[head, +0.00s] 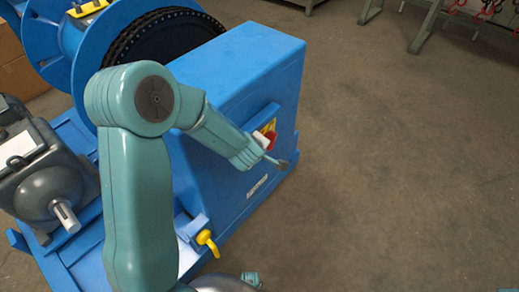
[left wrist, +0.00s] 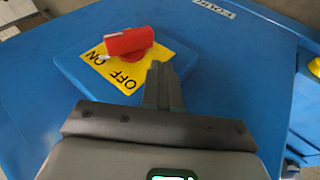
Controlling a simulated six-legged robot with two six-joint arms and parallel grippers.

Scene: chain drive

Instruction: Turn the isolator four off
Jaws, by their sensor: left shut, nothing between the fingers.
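The isolator is a red rotary knob (left wrist: 130,41) on a yellow plate (left wrist: 178,58) marked ON and OFF, on a blue box. A white mark at the knob's left end lies beside the word ON. In the head view the red knob (head: 262,141) is partly hidden behind my left arm. My left gripper (head: 284,163) is shut and empty at the box's side face. In the left wrist view its closed fingertips (left wrist: 159,68) are just beside the knob's right end, over the plate; I cannot tell whether they touch. My right gripper is not in view.
The knob sits on the side of a large blue housing (head: 255,65). A yellow handle (head: 208,243) sticks out at its lower corner. Floor at right is clear.

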